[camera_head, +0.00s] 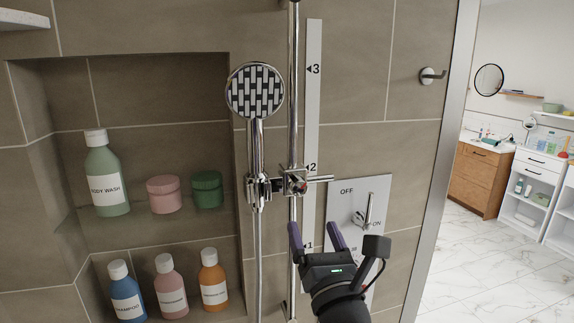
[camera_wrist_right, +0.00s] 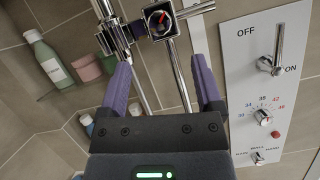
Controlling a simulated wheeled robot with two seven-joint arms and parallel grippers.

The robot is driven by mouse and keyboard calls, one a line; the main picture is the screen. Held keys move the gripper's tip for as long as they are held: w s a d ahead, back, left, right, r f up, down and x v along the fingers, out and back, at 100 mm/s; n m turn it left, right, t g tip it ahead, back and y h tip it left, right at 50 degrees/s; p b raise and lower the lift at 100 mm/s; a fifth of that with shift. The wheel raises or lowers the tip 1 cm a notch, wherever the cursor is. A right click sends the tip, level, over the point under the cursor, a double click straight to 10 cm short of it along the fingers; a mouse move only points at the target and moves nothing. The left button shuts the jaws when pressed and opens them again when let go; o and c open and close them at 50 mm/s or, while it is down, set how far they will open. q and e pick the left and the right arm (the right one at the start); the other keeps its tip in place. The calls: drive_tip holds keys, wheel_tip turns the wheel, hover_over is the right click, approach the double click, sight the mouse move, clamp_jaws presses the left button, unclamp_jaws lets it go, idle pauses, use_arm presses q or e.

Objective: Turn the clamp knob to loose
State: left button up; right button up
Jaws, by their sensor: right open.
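The clamp with its lever knob (camera_head: 300,183) sits on the chrome vertical rail and holds the shower head (camera_head: 255,91) by its handle. In the head view the knob's lever points right. In the right wrist view the clamp knob (camera_wrist_right: 158,19) shows a round face with a red mark, ahead of and above the fingers. My right gripper (camera_head: 315,230) is open and empty, just below the clamp and in front of the rail. In the right wrist view its purple fingers (camera_wrist_right: 163,75) stand apart, with the rail passing between them. My left gripper is not in view.
A control panel (camera_head: 377,188) marked OFF and ON is right of the rail. A numbered strip (camera_head: 313,100) runs beside the rail. A wall niche at left holds bottles, such as the body wash (camera_head: 106,178), and jars. A hook (camera_head: 431,76) is at upper right.

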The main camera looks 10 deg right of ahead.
sight(301, 190)
drive_tip(key=x, duration=0.8)
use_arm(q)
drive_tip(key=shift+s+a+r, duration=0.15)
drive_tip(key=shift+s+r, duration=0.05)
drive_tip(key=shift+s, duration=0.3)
use_arm(e)
drive_tip(key=shift+w+r, duration=0.2)
drive_tip(key=shift+w, duration=0.15)
clamp_jaws()
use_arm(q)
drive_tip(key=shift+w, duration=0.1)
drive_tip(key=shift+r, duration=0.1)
